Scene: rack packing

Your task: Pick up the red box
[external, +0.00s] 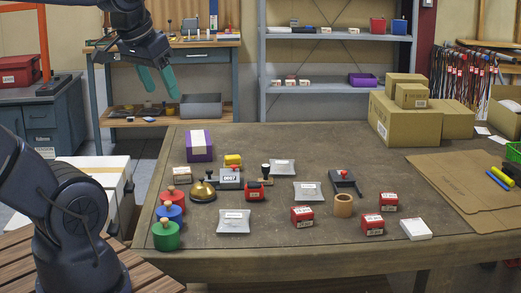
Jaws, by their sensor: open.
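Small red boxes with white labels stand on the brown table: one near the front middle (302,217), one farther right (372,225) and one behind that (388,202). I cannot tell which of them the task means. A larger red case (20,71) rests on the cabinet at the far left. My gripper (162,90), with teal fingers, is open and empty. It hangs high at the upper left of the picture, well apart from the red boxes.
A purple box (199,146), a golden bell (203,191), round red, blue and green pieces, stamps and silver packets crowd the table's left half. Cardboard boxes (415,122) stand at the back right. The table's back middle is clear.

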